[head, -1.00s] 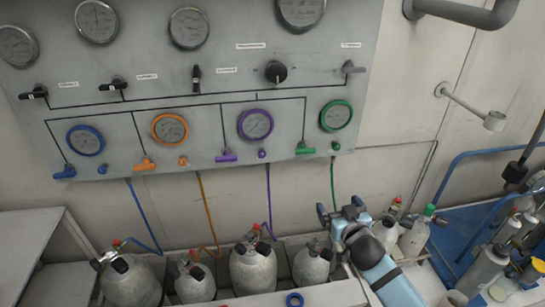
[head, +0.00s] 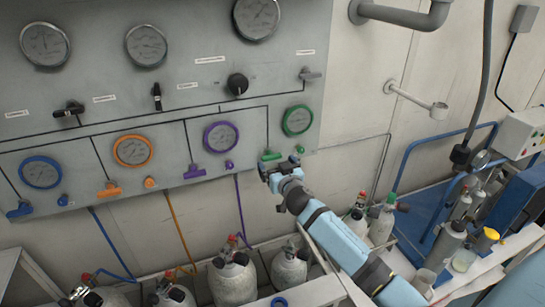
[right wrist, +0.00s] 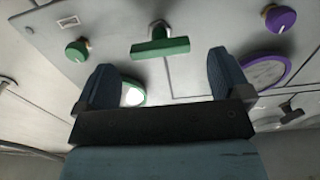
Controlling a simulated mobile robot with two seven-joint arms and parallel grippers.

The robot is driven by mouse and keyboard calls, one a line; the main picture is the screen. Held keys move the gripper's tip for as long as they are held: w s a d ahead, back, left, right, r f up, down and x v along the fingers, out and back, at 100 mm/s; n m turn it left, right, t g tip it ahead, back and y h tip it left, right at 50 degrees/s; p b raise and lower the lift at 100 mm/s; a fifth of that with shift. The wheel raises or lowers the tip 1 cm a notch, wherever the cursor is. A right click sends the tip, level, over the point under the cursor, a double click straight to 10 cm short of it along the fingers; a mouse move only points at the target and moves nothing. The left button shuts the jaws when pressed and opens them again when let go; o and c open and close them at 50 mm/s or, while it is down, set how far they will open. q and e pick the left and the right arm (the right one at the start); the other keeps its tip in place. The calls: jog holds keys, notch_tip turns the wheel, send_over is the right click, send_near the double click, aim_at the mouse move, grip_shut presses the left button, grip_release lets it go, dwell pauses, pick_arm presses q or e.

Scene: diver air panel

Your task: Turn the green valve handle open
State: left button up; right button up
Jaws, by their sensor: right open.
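The green valve handle (head: 271,156) is a T-shaped bar on the grey panel, just below the green-rimmed gauge (head: 298,120). In the right wrist view the green handle (right wrist: 160,47) lies crosswise ahead of the fingers, apart from them. My right gripper (head: 279,166) is open and empty, close in front of and just below the handle. Its two blue fingertips (right wrist: 163,75) sit to either side of the handle's line in the wrist view. A round green knob (right wrist: 76,50) stands beside the handle. My left gripper is not in view.
A purple handle (head: 194,172) and an orange handle (head: 109,189) sit further left on the panel. Gas cylinders (head: 233,280) stand below it in a rack. A blue rail (head: 425,150) and more bottles are at the right.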

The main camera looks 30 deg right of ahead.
aim_at(273, 159)
jog(key=shift+x, duration=1.8)
jog(key=c, duration=0.9)
jog(key=shift+c, duration=0.2)
